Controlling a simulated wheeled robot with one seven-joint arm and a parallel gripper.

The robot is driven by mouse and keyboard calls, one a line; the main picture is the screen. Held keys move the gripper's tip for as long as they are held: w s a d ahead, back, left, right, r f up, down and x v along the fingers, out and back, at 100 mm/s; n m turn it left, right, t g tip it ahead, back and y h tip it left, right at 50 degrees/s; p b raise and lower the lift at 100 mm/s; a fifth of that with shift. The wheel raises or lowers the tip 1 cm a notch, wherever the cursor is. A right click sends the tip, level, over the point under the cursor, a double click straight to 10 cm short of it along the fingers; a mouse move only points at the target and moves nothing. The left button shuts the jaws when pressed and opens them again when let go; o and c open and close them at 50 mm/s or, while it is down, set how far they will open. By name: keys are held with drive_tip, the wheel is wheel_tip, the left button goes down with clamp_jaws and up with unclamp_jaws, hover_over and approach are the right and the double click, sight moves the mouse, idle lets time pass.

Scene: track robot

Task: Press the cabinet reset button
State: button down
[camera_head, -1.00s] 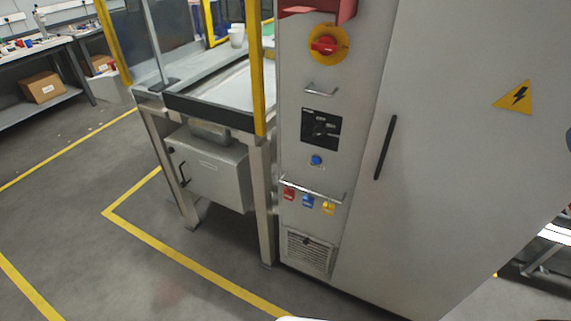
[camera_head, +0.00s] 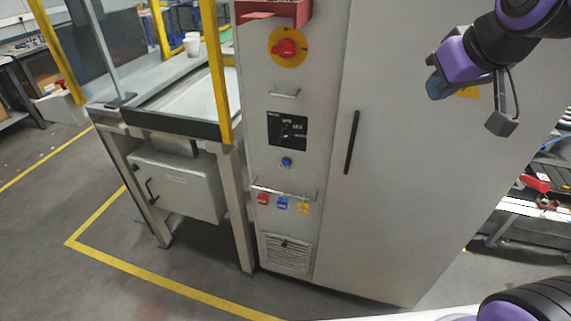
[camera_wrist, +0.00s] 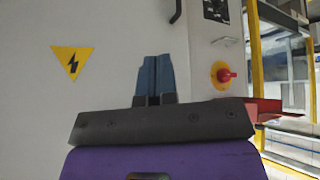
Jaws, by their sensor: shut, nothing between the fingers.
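The grey cabinet (camera_head: 388,215) stands in the middle of the head view. A small round blue button (camera_head: 286,162) sits on its narrow left front, below a black panel (camera_head: 287,130) with a dial. My gripper (camera_head: 433,88) is at the upper right of the head view, in front of the cabinet door and well to the right of the button. In the wrist view my gripper's blue fingers (camera_wrist: 155,78) are together and empty, with the door behind them. The wrist view is upside down; the button is not in it.
A red knob on a yellow disc (camera_head: 285,48) and a red shelf (camera_head: 275,12) are above the panel. A metal handle (camera_head: 284,93) and a rail with coloured tags (camera_head: 283,193) stick out near the button. A black door handle (camera_head: 352,142) lies between gripper and button.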

sight(286, 163)
drive_tip(key=w+a+f+n+t+y, duration=0.2)
drive_tip(key=w+a+f+n, duration=0.1)
drive_tip(key=w+a+f, duration=0.65)
drive_tip(key=w+a+f+n+t+y, duration=0.1)
drive_tip(key=w+a+f+n+t, duration=0.2)
drive_tip(key=w+a+f, duration=0.65)
drive_tip(key=s+a+f+n+t+y, duration=0.1)
drive_tip(key=a+f+n+y, duration=0.1)
drive_tip(key=f, duration=0.8)
drive_tip(key=s+a+f+n+t+y, duration=0.1)
drive_tip(key=a+f+n, duration=0.3)
drive_tip(key=f, duration=0.6)
drive_tip(key=shift+s+a+t+y, duration=0.35)
drive_tip(key=shift+a+t, duration=0.25)
drive_tip(key=shift+a, duration=0.6)
drive_tip(key=shift+w, duration=0.1)
drive_tip(key=w+d, duration=0.3)
drive_tip(key=w, duration=0.5)
drive_tip(key=shift+w, duration=0.15)
drive_tip(key=shift+w+d, duration=0.1)
drive_tip(key=shift+w, duration=0.05)
drive_tip(key=shift+w, duration=0.2)
